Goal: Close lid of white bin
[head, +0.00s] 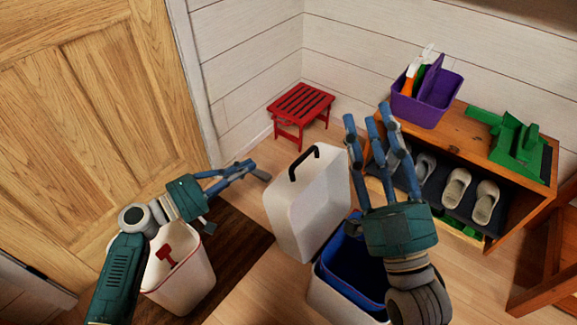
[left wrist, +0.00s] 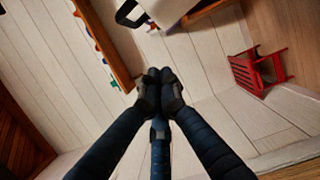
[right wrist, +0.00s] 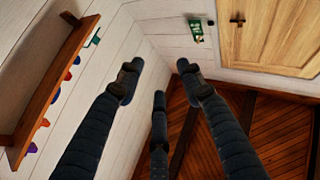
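The white bin (head: 322,300) stands on the floor at the lower middle of the head view, with a blue liner (head: 345,262) inside. Its white lid (head: 305,212) with a black handle (head: 304,163) is raised and stands steeply tilted at the bin's far left side. My left gripper (head: 254,171) is left of the lid, apart from it, its fingers drawn together and empty. My right gripper (head: 368,116) is above and right of the lid, fingers spread and empty. Its hand and wrist hide part of the bin. In the left wrist view, part of the lid and handle (left wrist: 130,14) show at the top.
A white bucket (head: 190,285) with a red-handled item stands under my left arm. A red stool (head: 301,103) is by the wall. A wooden shoe shelf (head: 470,130) with a purple caddy (head: 425,108) and a green item stands right. A wooden door (head: 90,110) is at left.

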